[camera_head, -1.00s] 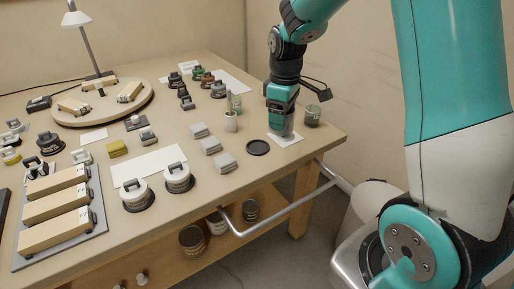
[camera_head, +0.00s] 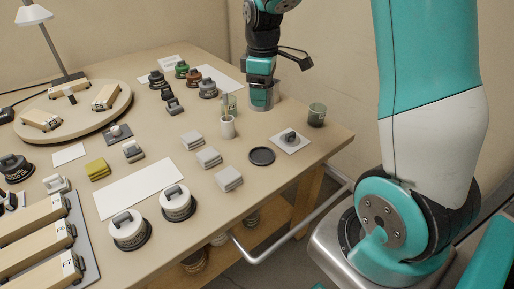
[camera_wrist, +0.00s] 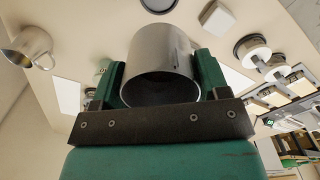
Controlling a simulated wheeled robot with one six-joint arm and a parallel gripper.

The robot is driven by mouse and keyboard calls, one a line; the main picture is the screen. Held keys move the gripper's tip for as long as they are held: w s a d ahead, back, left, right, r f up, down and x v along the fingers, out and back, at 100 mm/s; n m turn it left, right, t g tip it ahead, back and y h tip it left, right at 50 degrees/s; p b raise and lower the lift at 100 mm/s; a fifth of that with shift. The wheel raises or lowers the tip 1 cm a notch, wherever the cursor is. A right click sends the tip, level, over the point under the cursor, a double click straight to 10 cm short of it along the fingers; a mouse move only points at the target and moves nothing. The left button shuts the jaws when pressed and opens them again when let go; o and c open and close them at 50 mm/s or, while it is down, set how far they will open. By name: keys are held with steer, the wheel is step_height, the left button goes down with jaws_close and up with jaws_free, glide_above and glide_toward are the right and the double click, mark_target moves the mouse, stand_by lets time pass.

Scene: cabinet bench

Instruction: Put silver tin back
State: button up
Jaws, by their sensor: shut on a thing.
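My gripper (camera_head: 262,82) is shut on the silver tin (camera_head: 263,97), a plain metal cylinder, toward the back right of the bench. In the wrist view the tin (camera_wrist: 163,68) sits between the two green fingers, its open end facing the camera. I cannot tell whether its lower end touches the bench. A white square card (camera_head: 300,146) with a small grey handled piece (camera_head: 289,136) on it lies in front of the tin, to the right.
A black disc (camera_head: 262,156) and several grey blocks (camera_head: 208,157) lie nearer. Black-and-white handled pots (camera_head: 177,203) stand in front. A round wooden board (camera_head: 88,125) is at left.

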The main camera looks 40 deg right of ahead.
step_height(320, 180, down, 18)
steer(key=shift+d+f+b, duration=0.1)
steer(key=shift+d+b, duration=0.05)
steer(key=shift+b, duration=0.65)
steer(key=o, duration=1)
steer(key=shift+s+f, duration=0.1)
steer(key=shift+o, duration=0.2)
